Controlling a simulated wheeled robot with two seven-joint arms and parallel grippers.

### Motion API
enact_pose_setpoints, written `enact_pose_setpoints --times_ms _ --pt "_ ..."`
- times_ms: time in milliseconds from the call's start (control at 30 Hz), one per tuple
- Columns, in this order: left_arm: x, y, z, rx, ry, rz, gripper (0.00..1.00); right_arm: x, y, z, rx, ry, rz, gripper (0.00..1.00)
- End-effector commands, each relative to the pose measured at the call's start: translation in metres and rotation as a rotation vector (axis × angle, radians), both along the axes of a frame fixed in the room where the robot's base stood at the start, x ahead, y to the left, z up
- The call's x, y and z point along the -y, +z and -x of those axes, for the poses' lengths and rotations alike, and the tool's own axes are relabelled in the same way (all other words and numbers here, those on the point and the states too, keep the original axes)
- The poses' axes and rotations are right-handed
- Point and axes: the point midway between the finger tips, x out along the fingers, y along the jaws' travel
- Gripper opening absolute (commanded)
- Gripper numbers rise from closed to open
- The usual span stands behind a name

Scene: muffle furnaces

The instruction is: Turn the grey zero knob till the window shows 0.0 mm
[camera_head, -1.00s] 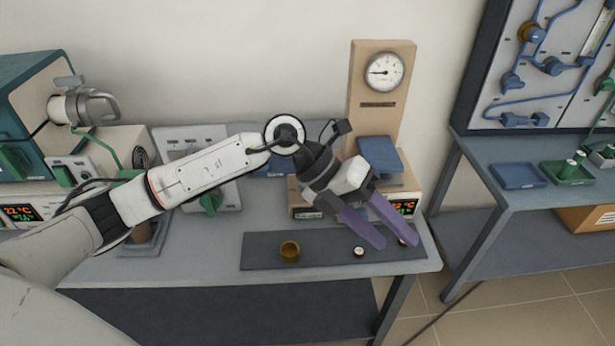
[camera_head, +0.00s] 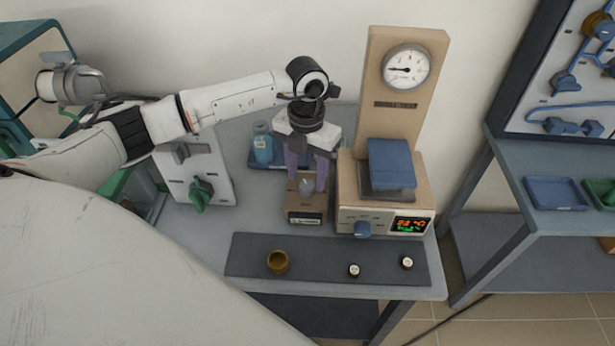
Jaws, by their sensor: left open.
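A small brown box (camera_head: 291,209) stands on the grey bench behind the dark mat. A grey knob (camera_head: 306,188) sits on its top, and a small window (camera_head: 304,220) is in its front face. The figures in the window are too small to read. My left gripper (camera_head: 306,182) points down over the box. Its two purple fingers are open, one on each side of the knob; I cannot tell whether they touch it. My right gripper is out of view.
A heater unit with a blue knob (camera_head: 362,229) and lit display (camera_head: 410,225) stands close on the right, beneath a dial gauge (camera_head: 406,66). A blue bottle (camera_head: 262,146) is behind left. A brass cup (camera_head: 278,262) and two small pieces lie on the mat (camera_head: 320,273).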

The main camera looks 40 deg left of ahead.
Motion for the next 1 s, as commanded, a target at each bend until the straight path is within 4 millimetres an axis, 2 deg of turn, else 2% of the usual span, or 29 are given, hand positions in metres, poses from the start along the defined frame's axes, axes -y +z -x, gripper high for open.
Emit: enact_pose_setpoints --times_ms 100,200,500,767,1000 --pt "0.0 -0.015 0.0 -0.002 0.0 0.0 0.48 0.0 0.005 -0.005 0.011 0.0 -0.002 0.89" --pt "0.001 -0.021 0.0 0.0 0.0 0.001 0.48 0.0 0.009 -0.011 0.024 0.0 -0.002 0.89" --pt "0.001 -0.024 0.0 0.001 -0.001 0.002 0.48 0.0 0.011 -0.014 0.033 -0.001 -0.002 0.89" --pt "0.001 -0.024 0.0 0.001 -0.001 0.002 0.07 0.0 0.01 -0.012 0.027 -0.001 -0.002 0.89" --pt "0.0 -0.024 -0.001 0.002 -0.02 0.002 0.07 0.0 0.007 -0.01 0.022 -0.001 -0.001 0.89"
